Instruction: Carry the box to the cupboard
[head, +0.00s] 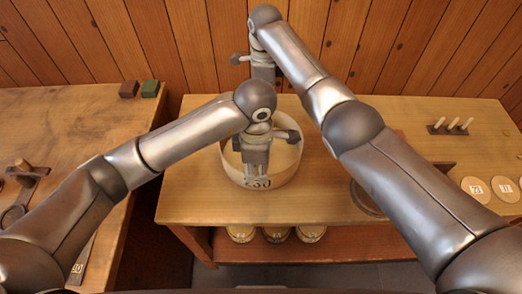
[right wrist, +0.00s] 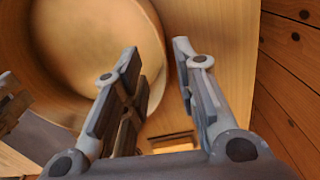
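The box is a round, pale wooden tub (head: 285,176) with dark figures on its front, standing on the wooden table. It also shows in the right wrist view (right wrist: 85,45), where I look down into it and see no contents. My left gripper (head: 257,182) is at the box's front wall and covers part of it; its finger gap is unclear. My right gripper (head: 262,72) is beyond the box's far side in the head view. In the right wrist view (right wrist: 158,92) its fingers are apart, with the box's rim showing between them. I cannot make out a cupboard.
Several round pale items (head: 277,234) sit on the shelf under the table. A peg rack (head: 450,127) and numbered discs (head: 476,189) lie at the right. Red and green blocks (head: 129,89) lie on the left bench (head: 60,122). A plank wall (head: 180,45) closes the back.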

